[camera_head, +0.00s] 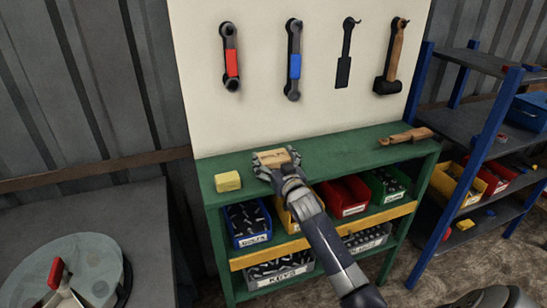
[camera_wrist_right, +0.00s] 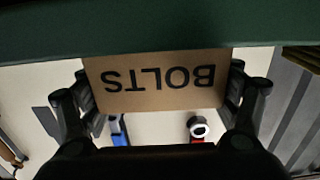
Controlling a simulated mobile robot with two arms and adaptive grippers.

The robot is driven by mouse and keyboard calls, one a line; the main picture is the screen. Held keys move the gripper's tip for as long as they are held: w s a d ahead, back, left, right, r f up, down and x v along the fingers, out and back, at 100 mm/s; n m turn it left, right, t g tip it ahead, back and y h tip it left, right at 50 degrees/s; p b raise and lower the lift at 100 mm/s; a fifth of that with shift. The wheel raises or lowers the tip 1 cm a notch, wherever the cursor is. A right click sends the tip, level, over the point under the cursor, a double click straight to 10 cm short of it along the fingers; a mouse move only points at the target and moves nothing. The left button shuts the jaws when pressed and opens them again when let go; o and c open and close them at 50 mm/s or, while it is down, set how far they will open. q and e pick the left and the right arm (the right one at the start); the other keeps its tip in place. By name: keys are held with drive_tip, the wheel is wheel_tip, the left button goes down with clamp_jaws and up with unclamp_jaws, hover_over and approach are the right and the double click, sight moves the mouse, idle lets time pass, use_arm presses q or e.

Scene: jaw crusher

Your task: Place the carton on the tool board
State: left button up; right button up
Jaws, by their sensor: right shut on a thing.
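The carton is a small brown box (camera_head: 275,157), marked BOLTS in the right wrist view (camera_wrist_right: 160,82), where the lettering is upside down. My right gripper (camera_head: 278,162) is shut on it, with one finger at each side. The carton is at the left part of the green bench top (camera_head: 352,143), in front of the tool board (camera_head: 262,105). I cannot tell whether it touches the bench top. The tool board is a pale upright panel with red-handled and blue-handled wrenches, a dark tool and a hammer hanging on it. My left gripper is not in view.
A yellow block (camera_head: 228,181) lies left of the carton. A wooden-handled tool (camera_head: 408,137) lies at the bench's right end. Bins of parts fill the shelves below. A blue rack (camera_head: 487,130) stands at right, a grey table (camera_head: 140,215) at left. The bench top between carton and wooden-handled tool is clear.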

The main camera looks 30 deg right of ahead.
drive_tip(key=shift+r, duration=0.15)
drive_tip(key=o, duration=1.4)
drive_tip(key=shift+f, duration=0.2)
drive_tip(key=shift+r, duration=0.2)
drive_tip(key=shift+s+a+f, duration=0.1)
drive_tip(key=shift+s+f, duration=0.05)
drive_tip(key=shift+s, duration=0.2)
drive_tip(key=b+v, duration=0.1)
drive_tip(key=v, duration=1)
drive_tip(key=shift+s+b, duration=0.2)
drive_tip(key=shift+b, duration=0.2)
